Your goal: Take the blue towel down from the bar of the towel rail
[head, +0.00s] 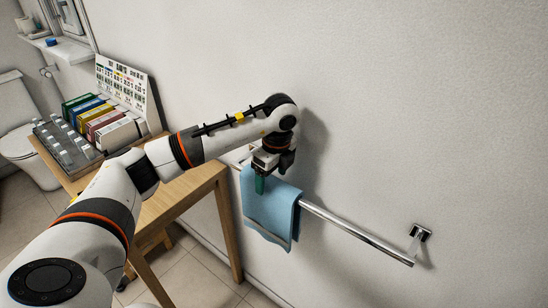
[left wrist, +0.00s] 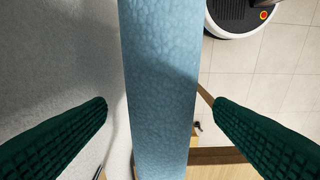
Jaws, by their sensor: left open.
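The blue towel (head: 268,205) hangs folded over the left part of the chrome bar of the towel rail (head: 355,238) on the wall. My left gripper (head: 262,181) points down at the towel's top fold. In the left wrist view the towel (left wrist: 160,90) runs as an upright band between the two green fingers of my left gripper (left wrist: 160,118). The fingers stand apart, with a gap on each side of the cloth. The bar under the towel is hidden there. My right gripper shows in neither view.
A wooden table (head: 193,195) stands left of the rail, with coloured boxes (head: 105,118), a tray of small bottles (head: 65,145) and a chart board (head: 127,85). The rail's right bracket (head: 420,233) sticks out from the wall. The wall right of the towel is bare.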

